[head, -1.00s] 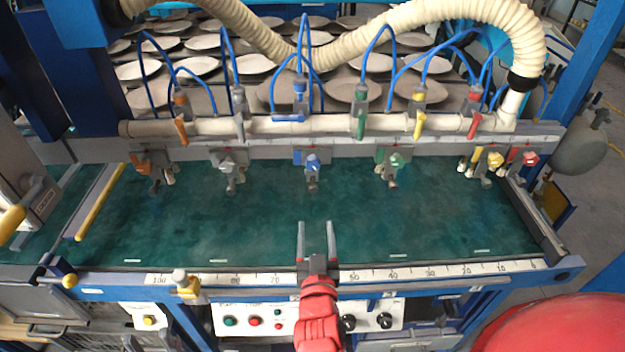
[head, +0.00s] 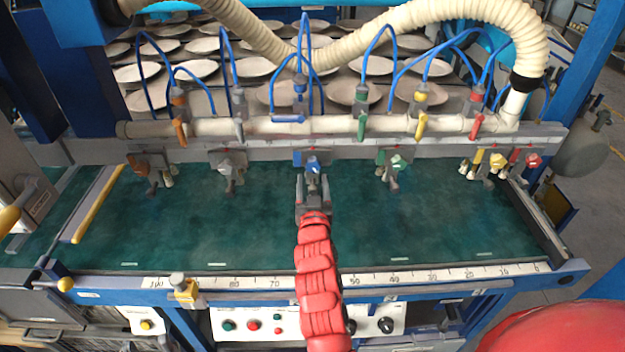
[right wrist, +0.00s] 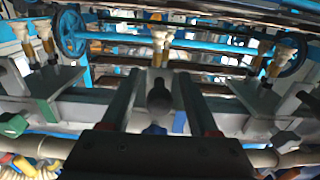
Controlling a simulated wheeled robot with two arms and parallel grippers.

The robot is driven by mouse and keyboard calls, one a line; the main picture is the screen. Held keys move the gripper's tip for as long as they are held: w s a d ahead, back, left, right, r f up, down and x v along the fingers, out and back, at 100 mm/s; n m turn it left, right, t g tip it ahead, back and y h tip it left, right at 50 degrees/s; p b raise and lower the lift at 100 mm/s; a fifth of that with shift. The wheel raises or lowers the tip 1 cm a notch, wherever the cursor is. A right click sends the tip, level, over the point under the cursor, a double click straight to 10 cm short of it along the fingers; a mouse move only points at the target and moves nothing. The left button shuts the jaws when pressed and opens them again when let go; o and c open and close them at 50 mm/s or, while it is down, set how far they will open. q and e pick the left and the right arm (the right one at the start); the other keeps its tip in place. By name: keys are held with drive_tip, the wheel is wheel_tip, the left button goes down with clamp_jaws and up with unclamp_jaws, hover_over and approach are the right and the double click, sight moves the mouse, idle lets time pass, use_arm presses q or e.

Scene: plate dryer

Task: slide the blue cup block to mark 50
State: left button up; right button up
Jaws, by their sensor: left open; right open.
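The blue cup block (head: 313,163) hangs from the grey rail, in the middle of the row of cup blocks. A dark round-ended handle (right wrist: 159,98) stands between my right gripper's fingers in the right wrist view. My right gripper (head: 313,186) is open, just in front of and below the blue knob, with a finger on each side of the handle. I cannot tell whether they touch it. The ruler (head: 385,279) runs along the front edge, and mark 50 lies right of my red arm. The block is left of that mark. My left gripper is not in view.
Orange (head: 139,165), white (head: 228,164), green (head: 396,163), yellow (head: 497,161) and red (head: 533,160) cup blocks share the rail. Free room separates blue from green. The green bed (head: 200,225) is clear. A pipe with hoses (head: 400,125) runs above.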

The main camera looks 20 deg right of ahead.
drive_tip(key=shift+w+d, duration=0.1)
drive_tip(key=shift+w, duration=0.05)
drive_tip(key=shift+c, duration=0.2)
clamp_jaws()
idle(1.2)
